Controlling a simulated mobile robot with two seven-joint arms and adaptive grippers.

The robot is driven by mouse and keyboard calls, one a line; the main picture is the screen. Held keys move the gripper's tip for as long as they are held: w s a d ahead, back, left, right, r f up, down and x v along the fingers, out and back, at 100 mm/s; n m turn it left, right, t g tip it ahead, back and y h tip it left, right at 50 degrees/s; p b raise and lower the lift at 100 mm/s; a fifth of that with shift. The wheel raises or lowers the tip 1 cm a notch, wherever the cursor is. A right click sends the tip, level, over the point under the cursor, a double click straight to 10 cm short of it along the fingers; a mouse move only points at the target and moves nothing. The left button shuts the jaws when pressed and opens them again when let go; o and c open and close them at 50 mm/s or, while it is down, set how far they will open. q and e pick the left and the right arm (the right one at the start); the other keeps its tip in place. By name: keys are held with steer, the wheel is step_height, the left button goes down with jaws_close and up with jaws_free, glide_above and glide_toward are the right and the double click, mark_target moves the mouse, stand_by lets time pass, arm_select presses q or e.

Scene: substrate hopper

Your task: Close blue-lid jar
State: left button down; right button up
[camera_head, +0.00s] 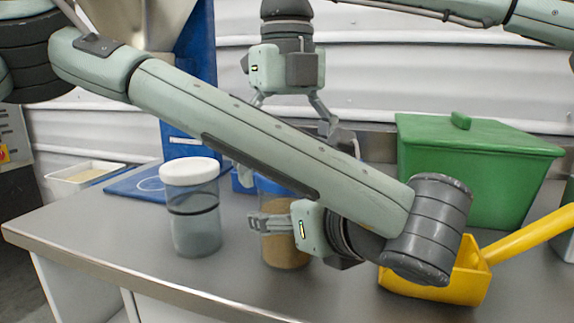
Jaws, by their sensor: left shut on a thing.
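A clear jar with brown contents (287,250) stands on the bench. Blue at its top edge (268,184) shows just under my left arm, which hides the rest of the jar's top. My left gripper (258,222) points left and is shut on this jar's side, in front of it. My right gripper (296,120) hangs from above, behind my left arm, with its fingers spread. Its fingertips are partly hidden, so I cannot tell whether something is between them.
A clear jar with a white lid (190,205) stands to the left. A green lidded bin (470,170) stands at the back right, with a yellow scoop (470,275) in front. A blue board (140,184) and a pale tray (85,174) lie at left. The front left bench is clear.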

stand_by(0.3)
step_height(320, 180, up, 12)
stand_by(0.5)
arm_select(q)
steer(key=shift+c, duration=1.3)
jaws_free()
steer(key=v, duration=1.2)
